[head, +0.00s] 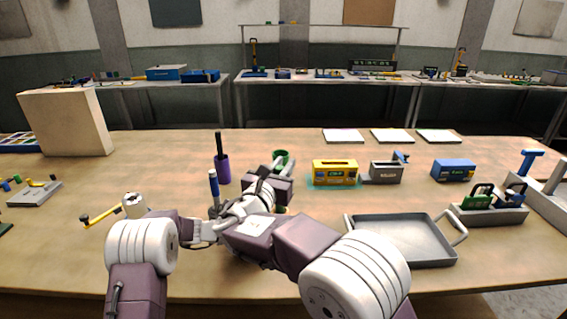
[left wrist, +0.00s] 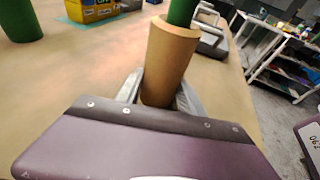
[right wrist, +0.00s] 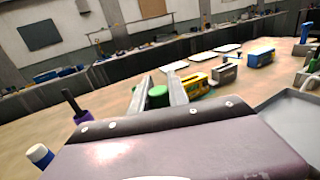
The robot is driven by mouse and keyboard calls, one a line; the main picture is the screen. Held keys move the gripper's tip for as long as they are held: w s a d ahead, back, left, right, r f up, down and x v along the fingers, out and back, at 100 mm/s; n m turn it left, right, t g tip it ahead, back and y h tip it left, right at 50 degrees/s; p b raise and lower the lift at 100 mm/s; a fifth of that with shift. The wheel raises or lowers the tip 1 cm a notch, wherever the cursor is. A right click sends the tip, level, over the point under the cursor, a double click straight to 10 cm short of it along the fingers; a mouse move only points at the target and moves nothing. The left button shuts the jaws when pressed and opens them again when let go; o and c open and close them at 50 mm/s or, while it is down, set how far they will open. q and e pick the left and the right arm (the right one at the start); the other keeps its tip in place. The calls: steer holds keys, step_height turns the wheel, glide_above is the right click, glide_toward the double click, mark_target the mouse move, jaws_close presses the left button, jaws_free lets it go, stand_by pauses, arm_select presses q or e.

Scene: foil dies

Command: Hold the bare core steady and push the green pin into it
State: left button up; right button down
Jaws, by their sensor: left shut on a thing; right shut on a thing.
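The bare core (left wrist: 170,62) is a tan-brown cylinder, standing slightly tilted in the left wrist view. My left gripper (left wrist: 160,90) is shut on its lower part, one finger at each side. The green pin (left wrist: 182,12) rises from the core's mouth and leaves the top of that view. How deep it sits is hidden. In the right wrist view my right gripper (right wrist: 160,88) is shut on the green pin (right wrist: 158,93), whose round top shows between the fingers. In the head view my right gripper (head: 272,182) and arm hide the core.
A green cup-like die (head: 281,156) stands just beyond. A yellow box (head: 335,173), a grey box (head: 386,173) and a grey tray (head: 400,240) are to the right.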

arm_select(q)
steer(key=shift+c, duration=0.2)
arm_select(e)
steer(key=c, duration=1.2)
jaws_free()
steer(key=v, duration=1.2)
steer(key=shift+f, duration=0.1)
arm_select(q)
steer(key=o, duration=1.1)
steer(key=shift+c, duration=0.2)
arm_select(e)
step_height(320, 180, up, 6)
